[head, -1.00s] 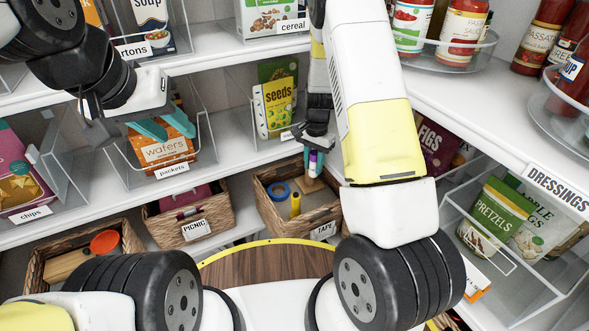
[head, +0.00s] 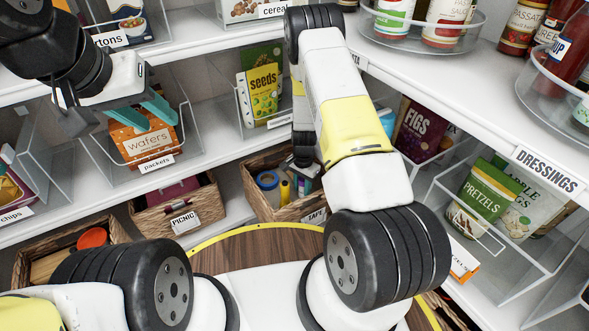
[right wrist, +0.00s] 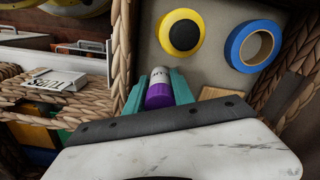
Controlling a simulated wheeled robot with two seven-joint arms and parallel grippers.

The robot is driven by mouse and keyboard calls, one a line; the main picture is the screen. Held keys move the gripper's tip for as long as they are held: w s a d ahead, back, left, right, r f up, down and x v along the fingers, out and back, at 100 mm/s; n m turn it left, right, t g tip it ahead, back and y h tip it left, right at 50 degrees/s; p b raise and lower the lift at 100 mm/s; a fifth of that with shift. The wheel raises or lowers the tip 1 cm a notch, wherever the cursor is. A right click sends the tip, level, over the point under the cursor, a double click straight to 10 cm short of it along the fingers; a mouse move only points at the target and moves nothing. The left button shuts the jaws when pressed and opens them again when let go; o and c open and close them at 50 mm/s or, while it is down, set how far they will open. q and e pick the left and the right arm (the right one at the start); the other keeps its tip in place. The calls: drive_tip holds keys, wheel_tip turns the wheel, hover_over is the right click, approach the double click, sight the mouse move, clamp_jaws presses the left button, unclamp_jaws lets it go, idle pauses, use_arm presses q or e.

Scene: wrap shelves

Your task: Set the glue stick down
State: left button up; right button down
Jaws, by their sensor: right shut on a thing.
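The glue stick (right wrist: 160,88), purple with a white label, is between the teal fingers of my right gripper (right wrist: 160,92) in the right wrist view. The gripper is shut on it. In the head view my right gripper (head: 303,178) reaches down into the wicker tape basket (head: 262,205), partly hidden by my arm. The basket floor shows beneath the stick in the wrist view; I cannot tell whether the stick touches it. My left gripper (head: 140,112) is open, its teal fingers apart in front of the orange wafers box (head: 146,143).
In the tape basket, a blue tape roll (right wrist: 253,46) and a yellow cylinder with a black top (right wrist: 184,34) lie beyond the stick. A brown block (right wrist: 216,93) is close on the right. The woven wall (right wrist: 121,50) is close on the left. The picnic basket (head: 150,222) stands alongside.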

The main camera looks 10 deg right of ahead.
sight(302, 193)
drive_tip(key=shift+f, duration=1.5)
drive_tip(key=shift+f, duration=0.1)
drive_tip(key=c, duration=1.1)
unclamp_jaws()
